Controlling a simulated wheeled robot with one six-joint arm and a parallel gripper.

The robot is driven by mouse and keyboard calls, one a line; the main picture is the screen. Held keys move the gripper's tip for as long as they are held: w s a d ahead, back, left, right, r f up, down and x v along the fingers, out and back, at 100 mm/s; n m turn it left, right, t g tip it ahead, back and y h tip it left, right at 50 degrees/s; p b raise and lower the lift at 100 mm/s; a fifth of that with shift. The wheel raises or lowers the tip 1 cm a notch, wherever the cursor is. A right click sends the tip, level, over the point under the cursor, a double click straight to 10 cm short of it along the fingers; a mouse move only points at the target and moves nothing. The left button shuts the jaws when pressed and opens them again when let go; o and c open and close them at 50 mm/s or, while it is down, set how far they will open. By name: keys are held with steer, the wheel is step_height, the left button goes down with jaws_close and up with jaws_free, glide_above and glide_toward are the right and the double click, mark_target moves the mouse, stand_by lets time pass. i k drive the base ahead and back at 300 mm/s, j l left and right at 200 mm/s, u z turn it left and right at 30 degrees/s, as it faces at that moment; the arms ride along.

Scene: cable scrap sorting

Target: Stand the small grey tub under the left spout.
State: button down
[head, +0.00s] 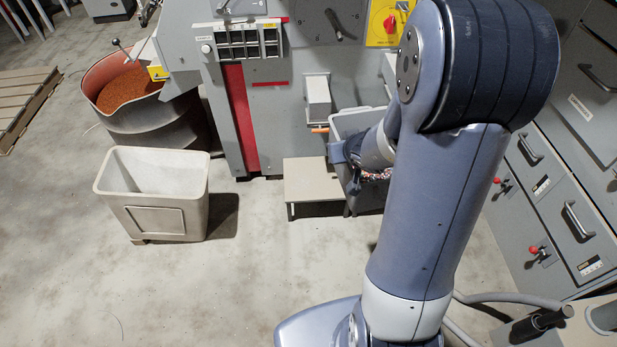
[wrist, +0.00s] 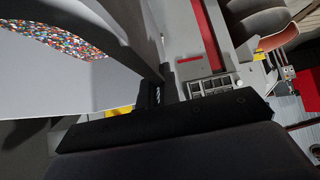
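A grey tub (head: 349,124) with multicoloured granules stands right of a low stand, partly hidden by my arm. In the wrist view its pale wall (wrist: 65,82) and the granules (wrist: 65,35) fill the upper left. My gripper (head: 346,155) is at the tub's near left rim; its dark fingers (wrist: 158,92) show in the wrist view close to the wall. I cannot tell whether they are closed on it. A grey spout (head: 318,98) hangs over the low stand (head: 312,180). Another chute (head: 178,62) at the left reaches over a drum.
The cut drum (head: 150,128) at the left holds orange-brown granules. A large pale bin (head: 180,218), apparently empty, stands in front of it. The low stand's top is bare. Grey cabinets (head: 560,190) line the right side. The floor (head: 230,280) in front is open.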

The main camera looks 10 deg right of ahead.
mark_target(316, 175)
steer(key=i+l+u, duration=0.1)
steer(key=l, duration=0.25)
steer(key=i+l+u, duration=0.1)
steer(key=i+l, duration=0.15)
steer(key=i+l+u, duration=0.1)
steer(key=l, duration=0.35)
steer(key=i, duration=0.05)
